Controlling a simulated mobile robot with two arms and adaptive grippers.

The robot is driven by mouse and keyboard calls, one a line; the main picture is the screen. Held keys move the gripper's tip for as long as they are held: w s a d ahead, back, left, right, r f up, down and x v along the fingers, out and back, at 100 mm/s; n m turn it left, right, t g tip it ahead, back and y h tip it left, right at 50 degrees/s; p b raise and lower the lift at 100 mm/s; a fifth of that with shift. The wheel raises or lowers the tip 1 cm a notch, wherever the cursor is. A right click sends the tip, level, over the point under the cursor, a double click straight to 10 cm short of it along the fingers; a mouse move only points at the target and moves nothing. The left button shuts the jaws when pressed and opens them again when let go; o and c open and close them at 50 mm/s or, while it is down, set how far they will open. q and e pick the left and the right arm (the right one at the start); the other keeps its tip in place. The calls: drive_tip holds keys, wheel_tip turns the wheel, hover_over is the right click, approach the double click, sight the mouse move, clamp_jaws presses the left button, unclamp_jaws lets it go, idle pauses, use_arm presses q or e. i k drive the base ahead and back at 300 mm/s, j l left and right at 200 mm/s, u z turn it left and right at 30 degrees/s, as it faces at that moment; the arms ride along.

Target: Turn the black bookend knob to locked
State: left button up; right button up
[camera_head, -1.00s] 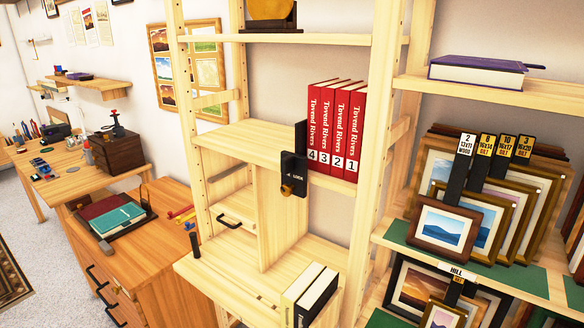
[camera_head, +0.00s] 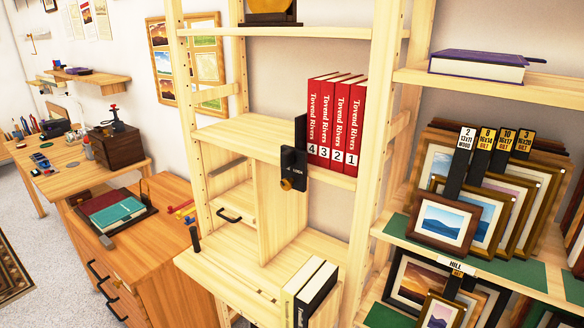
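The black bookend (camera_head: 298,168) stands on the middle shelf, against the left end of a row of red books (camera_head: 334,120). Its brass-coloured knob (camera_head: 286,184) sits low on the front plate, which hangs over the shelf's front edge. A small white "LOCK" mark shows on the plate, right of and above the knob. The knob's exact turn is too small to read. Neither of my grippers is in view.
The wooden shelf (camera_head: 225,135) is bare left of the bookend. White and black books (camera_head: 312,290) stand below. Framed prints (camera_head: 445,222) fill the right shelves. A wooden cabinet (camera_head: 150,240) with a tray stands at left.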

sight(286, 184)
drive_tip(key=i+j+z, duration=0.1)
drive_tip(key=z, duration=0.3)
drive_tip(key=j+z, duration=0.4)
drive_tip(key=i+j+z, duration=0.1)
drive_tip(key=j+z, duration=0.15)
drive_tip(key=j, duration=0.95)
drive_tip(key=j+z, duration=0.3)
drive_tip(key=j, duration=0.9)
